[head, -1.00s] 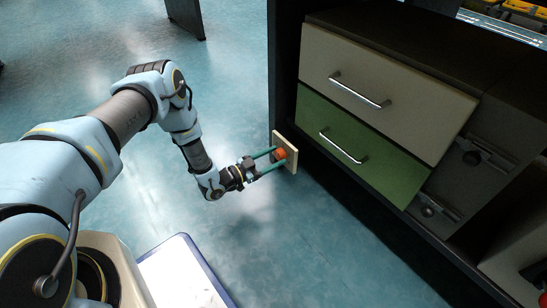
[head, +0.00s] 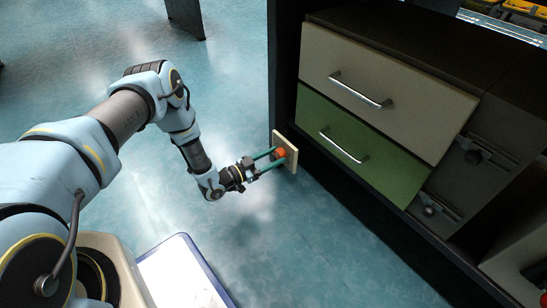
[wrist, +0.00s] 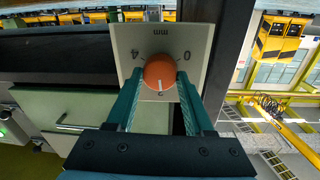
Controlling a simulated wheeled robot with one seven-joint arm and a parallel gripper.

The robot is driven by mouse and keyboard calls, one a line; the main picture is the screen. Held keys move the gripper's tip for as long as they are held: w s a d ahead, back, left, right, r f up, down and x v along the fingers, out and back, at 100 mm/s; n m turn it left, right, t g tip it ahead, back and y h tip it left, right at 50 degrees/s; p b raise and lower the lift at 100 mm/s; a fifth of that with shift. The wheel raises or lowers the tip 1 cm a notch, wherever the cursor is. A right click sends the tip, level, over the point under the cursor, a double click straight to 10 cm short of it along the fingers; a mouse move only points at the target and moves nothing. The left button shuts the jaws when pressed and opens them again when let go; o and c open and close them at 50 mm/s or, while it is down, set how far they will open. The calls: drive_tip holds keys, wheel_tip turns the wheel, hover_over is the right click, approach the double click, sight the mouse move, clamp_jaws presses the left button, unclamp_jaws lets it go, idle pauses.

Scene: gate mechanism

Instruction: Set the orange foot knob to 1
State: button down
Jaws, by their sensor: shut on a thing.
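The orange foot knob (head: 279,154) sits on a pale plate (head: 291,160) low at the dark cabinet's left front corner. In the wrist view the orange knob (wrist: 160,70) is round, with a white pointer line on its lower side. The line points down toward a small mark at the bottom of the plate (wrist: 126,40), which looks like a 2. The plate appears upside down, with 0 at right, 4 at left and "mm" at top. My gripper (head: 278,158) has its two green fingers on opposite sides of the knob, shut on it.
The cabinet has a cream drawer (head: 420,95) above a green drawer (head: 380,165), both with bar handles and both shut. Metal latch fittings (head: 480,157) are to their right.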

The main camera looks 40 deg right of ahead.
drive_tip(key=n+b, duration=0.1)
drive_tip(key=n, duration=0.4)
drive_tip(key=shift+w+f, duration=0.1)
drive_tip(key=shift+f, duration=0.05)
drive_tip(key=n+b, duration=0.1)
drive_tip(key=n, duration=0.2)
drive_tip(key=n+b, duration=0.1)
drive_tip(key=n, duration=0.1)
drive_tip(key=shift+n+t+h, duration=0.3)
drive_tip(key=shift+n+h, duration=0.1)
drive_tip(key=shift+c, duration=1.4)
unclamp_jaws()
drive_tip(key=a+p, duration=0.3)
drive_tip(key=a, duration=0.7)
drive_tip(key=shift+w+a+f, duration=0.3)
drive_tip(key=shift+w+a, duration=0.1)
drive_tip(key=shift+w, duration=0.05)
drive_tip(key=shift+w, duration=0.1)
